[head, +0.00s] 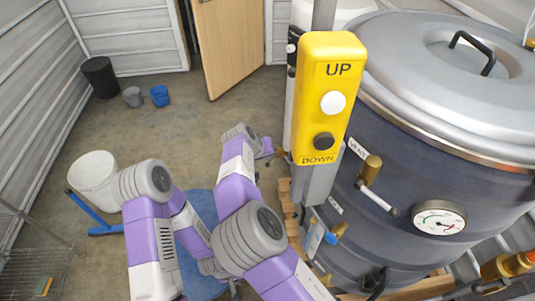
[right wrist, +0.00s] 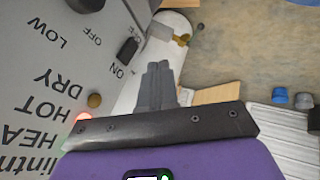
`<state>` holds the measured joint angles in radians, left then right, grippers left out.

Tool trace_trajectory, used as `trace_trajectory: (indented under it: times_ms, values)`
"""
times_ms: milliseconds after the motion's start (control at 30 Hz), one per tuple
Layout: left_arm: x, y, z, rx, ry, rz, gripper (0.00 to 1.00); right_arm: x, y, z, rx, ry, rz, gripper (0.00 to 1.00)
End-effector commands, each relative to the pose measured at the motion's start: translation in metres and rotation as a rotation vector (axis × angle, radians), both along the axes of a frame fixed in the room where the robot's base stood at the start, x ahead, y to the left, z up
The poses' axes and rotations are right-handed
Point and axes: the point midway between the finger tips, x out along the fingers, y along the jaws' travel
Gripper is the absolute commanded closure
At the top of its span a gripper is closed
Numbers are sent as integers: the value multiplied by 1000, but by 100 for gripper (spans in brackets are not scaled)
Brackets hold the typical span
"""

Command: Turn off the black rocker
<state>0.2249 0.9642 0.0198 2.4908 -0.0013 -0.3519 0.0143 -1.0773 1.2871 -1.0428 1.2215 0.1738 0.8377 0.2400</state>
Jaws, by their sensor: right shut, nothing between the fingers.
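The black rocker (right wrist: 127,50) shows in the right wrist view on a grey panel (right wrist: 60,50), between the printed words OFF and ON. I cannot tell which side of it is pressed in. My right gripper (right wrist: 158,68) is shut and empty. In that picture its fingertips appear just right of the rocker, with no clear contact. In the head view the right gripper (head: 267,148) is small and far forward, left of the yellow pendant. I cannot make out the rocker in the head view. My left gripper is not in view.
The panel also carries a brass-coloured knob (right wrist: 95,100) and a lit red lamp (right wrist: 84,117). The yellow UP/DOWN pendant (head: 313,118) hangs before the large grey vessel (head: 400,140). Open floor (head: 180,120) lies behind.

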Motion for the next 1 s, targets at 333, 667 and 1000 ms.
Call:
trace_trajectory:
  times_ms: [333, 667, 1000]
  values:
    - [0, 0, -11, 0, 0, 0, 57, 32, -33, -49, 0, 0, -5, 100]
    - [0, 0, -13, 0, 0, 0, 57, 38, -56, -51, 0, 0, -2, 100]
    - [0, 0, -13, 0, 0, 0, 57, 39, -58, -51, -3, 0, -3, 100]
